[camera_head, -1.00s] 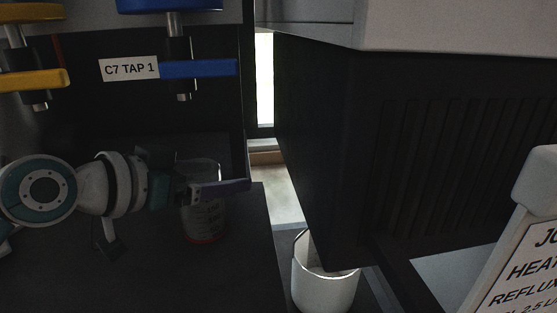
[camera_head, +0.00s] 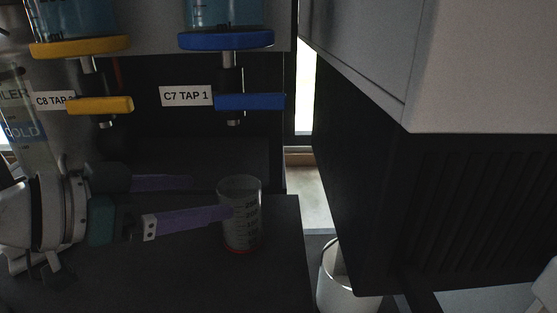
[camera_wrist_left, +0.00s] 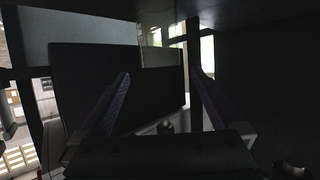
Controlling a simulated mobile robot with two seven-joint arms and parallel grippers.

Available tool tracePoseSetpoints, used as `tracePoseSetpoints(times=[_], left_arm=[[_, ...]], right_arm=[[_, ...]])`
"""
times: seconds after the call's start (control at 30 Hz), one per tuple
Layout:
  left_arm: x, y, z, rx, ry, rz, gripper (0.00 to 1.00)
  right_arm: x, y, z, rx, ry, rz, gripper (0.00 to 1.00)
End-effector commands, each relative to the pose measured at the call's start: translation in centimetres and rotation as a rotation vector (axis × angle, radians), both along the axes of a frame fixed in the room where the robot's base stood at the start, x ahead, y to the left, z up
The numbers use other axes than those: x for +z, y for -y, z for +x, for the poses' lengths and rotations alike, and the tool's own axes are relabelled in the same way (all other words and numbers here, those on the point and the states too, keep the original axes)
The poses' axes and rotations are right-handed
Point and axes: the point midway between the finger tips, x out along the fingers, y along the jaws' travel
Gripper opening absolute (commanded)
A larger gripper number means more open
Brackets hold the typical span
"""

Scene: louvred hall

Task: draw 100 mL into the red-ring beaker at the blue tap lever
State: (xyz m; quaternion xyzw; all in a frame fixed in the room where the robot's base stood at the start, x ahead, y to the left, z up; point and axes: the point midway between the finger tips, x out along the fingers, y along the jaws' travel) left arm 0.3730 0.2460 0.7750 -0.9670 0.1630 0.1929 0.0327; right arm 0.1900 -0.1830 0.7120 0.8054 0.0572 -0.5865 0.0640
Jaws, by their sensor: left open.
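The clear beaker with a red ring (camera_head: 241,236) stands upright on the dark counter, below the blue tap lever (camera_head: 250,102) and its nozzle. No liquid is clearly visible in it. The label C7 TAP 1 (camera_head: 186,96) is left of the lever. My left gripper (camera_head: 211,198) is open, left of the beaker, with purple fingers pointing right. The nearer finger's tip overlaps the beaker's left side in the picture; I cannot tell whether they touch. My right gripper is not in view.
A yellow tap lever (camera_head: 100,105) is left of the blue one. A large dark louvred housing (camera_head: 370,190) fills the right. A white bin (camera_head: 345,285) stands below the counter's right edge. The counter (camera_head: 200,285) is clear in front of the beaker.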

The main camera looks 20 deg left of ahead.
Motion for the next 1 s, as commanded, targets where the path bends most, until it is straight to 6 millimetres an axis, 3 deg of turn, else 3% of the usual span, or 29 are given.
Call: tracePoseSetpoints(times=[0.13,0.23,0.33,0.43,0.6,0.7,1.0], left_arm=[[-0.1,0.4,-1.1,-0.012,-0.021,0.002,1.00],[-1.8,2.8,-3.1,-0.051,-0.114,0.020,1.00],[-4.3,5.8,-6.4,-0.085,-0.276,0.071,1.00],[-5.8,7.5,-10.1,-0.065,-0.454,0.136,1.00],[-6.4,7.2,-15.4,0.069,-0.702,0.215,1.00],[-6.2,6.7,-17.4,0.138,-0.792,0.232,1.00],[-6.1,6.3,-18.3,0.175,-0.835,0.245,1.00]], right_arm=[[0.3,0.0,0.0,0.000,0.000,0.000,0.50],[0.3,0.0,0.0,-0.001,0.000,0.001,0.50],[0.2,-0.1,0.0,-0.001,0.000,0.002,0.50],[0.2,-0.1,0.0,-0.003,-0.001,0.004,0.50],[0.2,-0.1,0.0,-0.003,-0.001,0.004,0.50],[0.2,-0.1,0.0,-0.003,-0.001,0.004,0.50],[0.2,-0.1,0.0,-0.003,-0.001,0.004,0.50]])
